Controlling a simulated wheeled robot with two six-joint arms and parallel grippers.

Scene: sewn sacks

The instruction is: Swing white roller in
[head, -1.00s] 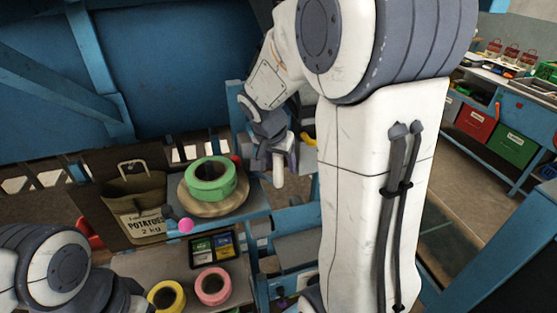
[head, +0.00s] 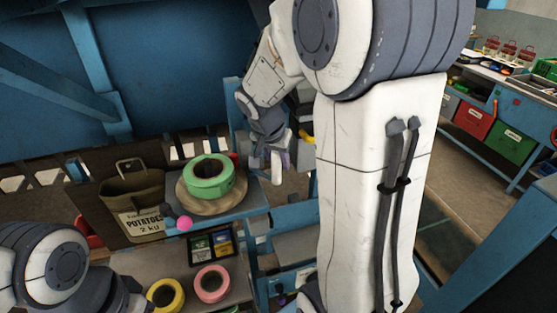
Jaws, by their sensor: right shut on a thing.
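My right gripper (head: 268,148) points down beside the blue frame post, right of the green tape roll. It is shut on a pale upright piece, which looks like the white roller (head: 277,168). My fingers and wrist hide much of it, so its mounting does not show. My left gripper (head: 128,302) is at the bottom left edge, dark and partly cut off; its jaws are not clear.
A green tape roll (head: 210,187) sits on a round tan disc on a blue stand. A potato sack (head: 133,200) stands to its left. A pink ball (head: 183,224), yellow roll (head: 165,295) and pink roll (head: 212,284) are nearby. My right arm blocks the centre.

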